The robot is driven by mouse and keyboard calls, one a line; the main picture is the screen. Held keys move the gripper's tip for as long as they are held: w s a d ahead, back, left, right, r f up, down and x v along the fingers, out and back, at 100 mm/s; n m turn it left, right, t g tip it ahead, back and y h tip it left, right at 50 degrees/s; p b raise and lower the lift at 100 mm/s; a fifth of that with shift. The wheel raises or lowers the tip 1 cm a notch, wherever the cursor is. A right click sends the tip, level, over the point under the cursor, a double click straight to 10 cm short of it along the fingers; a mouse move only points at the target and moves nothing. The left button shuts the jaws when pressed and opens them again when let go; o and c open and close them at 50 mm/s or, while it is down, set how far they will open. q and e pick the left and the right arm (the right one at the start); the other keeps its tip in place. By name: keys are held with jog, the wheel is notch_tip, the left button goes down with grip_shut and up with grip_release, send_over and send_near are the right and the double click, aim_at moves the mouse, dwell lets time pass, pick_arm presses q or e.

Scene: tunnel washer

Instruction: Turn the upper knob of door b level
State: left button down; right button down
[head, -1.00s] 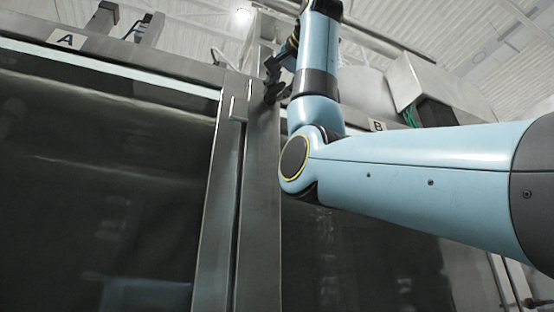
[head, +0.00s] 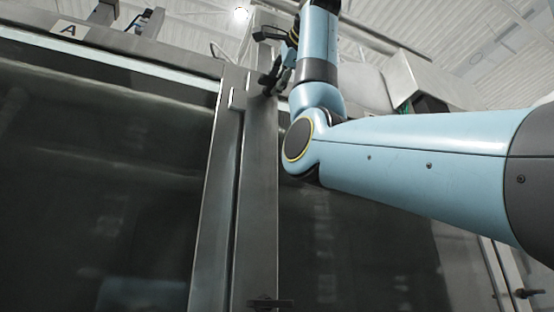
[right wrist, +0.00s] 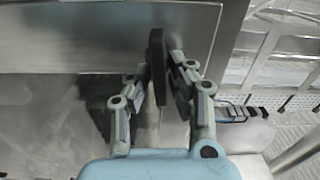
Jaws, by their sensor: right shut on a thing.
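My right gripper (head: 276,78) is at the top of the steel post between panels A and B, with its arm crossing the right half of the head view. In the right wrist view the gripper (right wrist: 168,82) is shut on a dark, flat, bar-like knob (right wrist: 156,50), which stands upright in that picture between the fingers. In the head view the fingers and forearm largely hide this upper knob, so its tilt is unclear there. A lower dark knob (head: 270,303) lies about level at the post's bottom. My left gripper is out of view.
A large dark glass panel (head: 100,170) under label A (head: 69,30) fills the left. Door B's dark panel (head: 350,245) is partly behind my arm. A small dark handle (head: 530,293) is at the far lower right. A grey box (head: 420,78) sits above right.

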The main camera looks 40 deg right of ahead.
jog(key=shift+f+m, duration=0.1)
jog(key=shift+m, duration=0.4)
jog(key=c, duration=1.4)
grip_release()
jog(key=shift+o, duration=0.2)
jog(key=v, duration=0.7)
jog(key=shift+s, duration=0.2)
jog(key=shift+f, duration=0.1)
